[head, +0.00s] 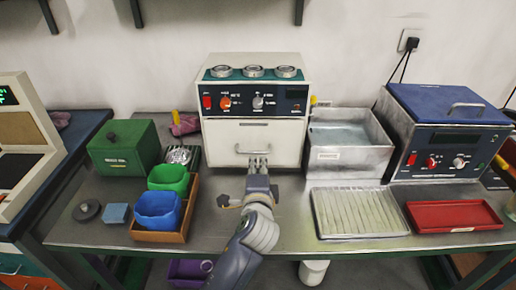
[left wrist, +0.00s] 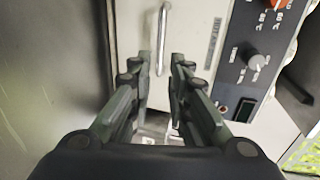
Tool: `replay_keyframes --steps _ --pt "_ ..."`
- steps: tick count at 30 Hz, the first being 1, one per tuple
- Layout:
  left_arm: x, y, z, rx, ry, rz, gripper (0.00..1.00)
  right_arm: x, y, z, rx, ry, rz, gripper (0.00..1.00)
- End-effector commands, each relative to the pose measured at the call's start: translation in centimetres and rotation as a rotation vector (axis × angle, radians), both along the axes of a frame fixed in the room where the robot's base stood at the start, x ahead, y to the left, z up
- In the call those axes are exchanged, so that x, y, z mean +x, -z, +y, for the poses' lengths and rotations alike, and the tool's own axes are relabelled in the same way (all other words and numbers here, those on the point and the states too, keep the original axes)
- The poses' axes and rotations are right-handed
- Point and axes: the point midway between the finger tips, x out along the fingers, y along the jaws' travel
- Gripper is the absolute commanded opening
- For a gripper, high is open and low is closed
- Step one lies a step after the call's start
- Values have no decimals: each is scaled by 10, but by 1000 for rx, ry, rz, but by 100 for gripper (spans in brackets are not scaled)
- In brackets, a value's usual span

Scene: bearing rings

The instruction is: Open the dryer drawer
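The dryer (head: 222,95) is a white box with a dark control panel, at the back middle of the bench. Its drawer front (head: 225,140) is flush and looks shut. A metal bar handle (head: 241,149) is on the drawer front. My left gripper (head: 258,160) is in front of the drawer, partly covering the handle's right part. In the left wrist view the handle (left wrist: 163,40) lies in the gap between the two fingertips of my open left gripper (left wrist: 162,62), with space on both sides. I cannot tell how deep it sits. My right gripper is not in view.
Three metal rings (head: 253,71) lie on the dryer's top. A metal basin (head: 349,155) and a blue-lidded machine (head: 447,128) stand right. A green box (head: 123,147) and a wooden tray (head: 192,208) with bins are left. The bench before the drawer is mostly clear.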

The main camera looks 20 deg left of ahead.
Motion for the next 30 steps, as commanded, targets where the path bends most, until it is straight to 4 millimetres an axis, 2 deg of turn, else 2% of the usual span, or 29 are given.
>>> replay_keyframes --steps 6,9,15,21,30 --pt "37 7 12 1 -3 0 17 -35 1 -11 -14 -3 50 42" --pt "53 11 16 0 -2 0 17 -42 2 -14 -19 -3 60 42" --pt "77 17 23 -1 -2 2 17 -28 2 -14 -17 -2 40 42" --pt "88 20 26 -3 -2 1 17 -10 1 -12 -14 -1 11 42" --pt "90 20 27 -3 -2 1 17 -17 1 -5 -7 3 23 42"
